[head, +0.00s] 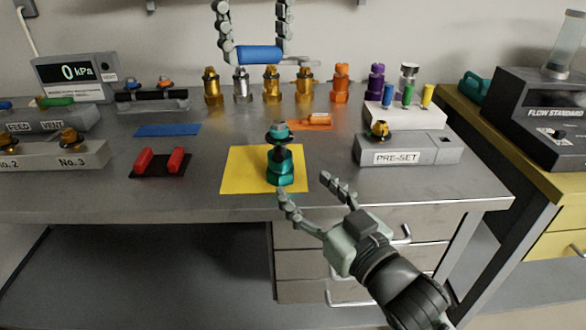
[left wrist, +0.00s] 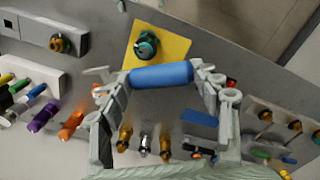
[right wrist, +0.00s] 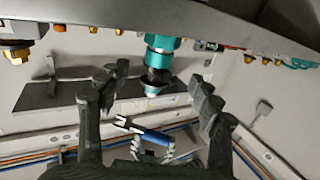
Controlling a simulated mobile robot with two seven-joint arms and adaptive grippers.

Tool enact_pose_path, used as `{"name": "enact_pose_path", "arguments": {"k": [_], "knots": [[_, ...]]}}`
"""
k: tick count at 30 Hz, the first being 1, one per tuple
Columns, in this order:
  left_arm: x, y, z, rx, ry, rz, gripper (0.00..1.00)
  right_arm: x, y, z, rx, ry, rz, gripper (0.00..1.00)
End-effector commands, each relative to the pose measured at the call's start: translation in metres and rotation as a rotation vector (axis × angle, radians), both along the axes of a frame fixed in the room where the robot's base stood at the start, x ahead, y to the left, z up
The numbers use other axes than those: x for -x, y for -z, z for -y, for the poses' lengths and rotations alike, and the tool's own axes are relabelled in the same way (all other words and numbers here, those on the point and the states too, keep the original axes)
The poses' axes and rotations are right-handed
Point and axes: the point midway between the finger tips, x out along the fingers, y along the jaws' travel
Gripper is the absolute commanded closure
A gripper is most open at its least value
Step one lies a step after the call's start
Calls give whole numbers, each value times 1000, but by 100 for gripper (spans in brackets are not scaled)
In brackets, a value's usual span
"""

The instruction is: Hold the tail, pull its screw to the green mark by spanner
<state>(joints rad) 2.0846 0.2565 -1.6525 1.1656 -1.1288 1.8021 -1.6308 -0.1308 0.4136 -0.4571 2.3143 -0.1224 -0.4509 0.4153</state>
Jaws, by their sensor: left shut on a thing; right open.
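The teal tail (head: 280,165) stands upright on a yellow mat (head: 237,172), with a dark neck and a teal hex top that I take for its screw (head: 279,133). My left gripper (head: 258,50) is shut on the blue handle of the spanner (head: 257,55), raised behind the tail and apart from it. The spanner also shows in the left wrist view (left wrist: 160,75), its grey head pointing left. My right gripper (head: 306,190) is open and empty at the mat's front edge, in front of the tail. In the right wrist view the tail (right wrist: 160,60) appears between its fingers. I cannot make out a green mark.
Several gold, silver, orange and purple fittings (head: 271,85) line the back. The PRE-SET block (head: 403,152) stands right of the mat; a red holder (head: 158,164) and blue mat (head: 168,130) lie left.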

Motion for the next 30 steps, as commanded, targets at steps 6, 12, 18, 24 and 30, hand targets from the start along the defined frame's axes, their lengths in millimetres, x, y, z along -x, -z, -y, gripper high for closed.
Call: {"name": "enact_pose_path", "arguments": {"k": [6,12,18,24,30], "knots": [[0,0,0,1,0,1,97,-38,-2,-19,0,0,3,35],[0,-1,0,1,0,1,97,-70,-2,-36,0,0,3,35],[0,-1,0,1,0,1,97,-88,-1,-45,-1,0,0,35],[0,-1,0,1,0,1,97,-93,-1,-47,0,0,0,35],[0,-1,0,1,0,1,97,-92,0,-47,0,1,0,38]]}}
